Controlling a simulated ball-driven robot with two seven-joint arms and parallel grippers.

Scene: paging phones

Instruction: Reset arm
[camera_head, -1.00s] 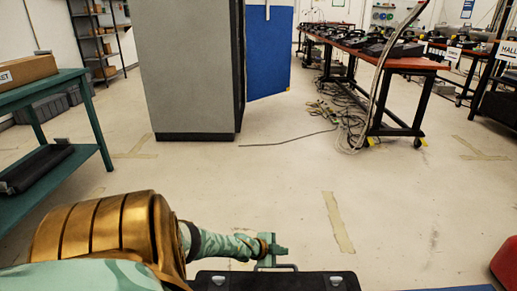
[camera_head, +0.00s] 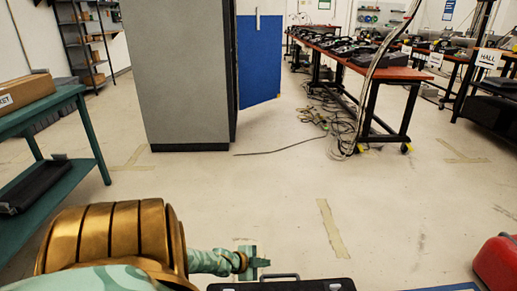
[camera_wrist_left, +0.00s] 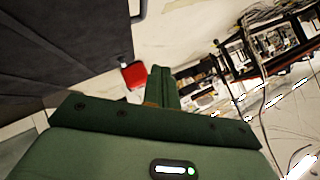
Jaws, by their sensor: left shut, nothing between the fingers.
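My left gripper (camera_head: 254,263) is at the bottom centre of the head view, at the end of my green and gold left arm. Its fingers are together with nothing between them. In the left wrist view its closed fingers (camera_wrist_left: 163,88) stick up from the dark green palm. My right gripper does not show in either view.
A black case (camera_head: 325,285) with a handle lies at the bottom edge, close to my left gripper. A red object (camera_head: 497,262) is at lower right. A green shelf table (camera_head: 85,135) stands left, a grey cabinet (camera_head: 178,75) ahead. Phones fill a red-topped table (camera_head: 400,72).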

